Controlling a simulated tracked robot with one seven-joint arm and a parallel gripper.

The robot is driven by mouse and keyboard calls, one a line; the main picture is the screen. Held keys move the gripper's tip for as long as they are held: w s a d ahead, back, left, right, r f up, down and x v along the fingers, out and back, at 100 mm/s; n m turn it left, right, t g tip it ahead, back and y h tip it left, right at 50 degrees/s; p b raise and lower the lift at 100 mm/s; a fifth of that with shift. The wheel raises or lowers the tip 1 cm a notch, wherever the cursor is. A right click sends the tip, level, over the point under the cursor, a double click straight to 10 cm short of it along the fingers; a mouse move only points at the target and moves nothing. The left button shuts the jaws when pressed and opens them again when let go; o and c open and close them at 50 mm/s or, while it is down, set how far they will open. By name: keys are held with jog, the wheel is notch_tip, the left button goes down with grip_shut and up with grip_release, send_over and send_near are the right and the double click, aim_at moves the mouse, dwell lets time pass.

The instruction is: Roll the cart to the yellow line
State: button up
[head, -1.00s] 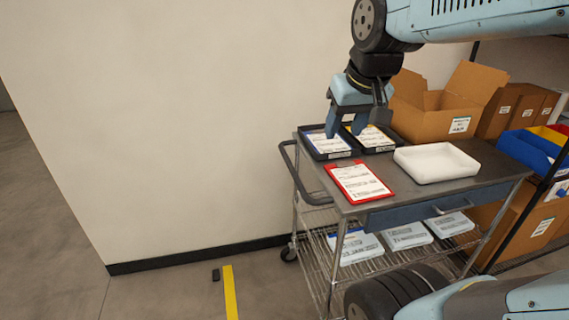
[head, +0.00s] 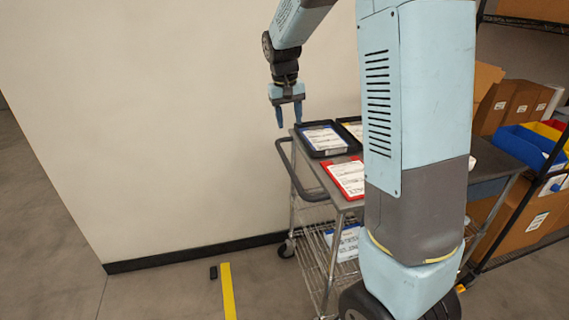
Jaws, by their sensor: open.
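The cart (head: 338,208) stands right of centre, with a grey top, wire lower shelf and casters. Its dark push handle (head: 299,170) sticks out at its left end. My gripper (head: 289,115) is open and empty, pointing down, above and beyond the handle in the picture and apart from it. The yellow line (head: 229,291) lies on the floor left of the cart, with bare floor between them. My arm hides the cart's right part.
On the cart top are black trays (head: 324,139) with papers and a red clipboard (head: 346,177). A small black object (head: 213,272) lies on the floor beside the line. The wall (head: 180,130) runs behind. Shelving with blue bins (head: 528,141) and boxes stands right.

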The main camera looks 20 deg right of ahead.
send_near(288, 164)
jog(key=shift+g+h, duration=0.4)
jog(key=f, duration=0.6)
jog(key=d+f, duration=0.1)
jog(key=f, duration=0.2)
jog(key=shift+w, duration=0.2)
jog(key=shift+r, duration=0.1)
jog(key=shift+c, duration=0.3)
grip_shut()
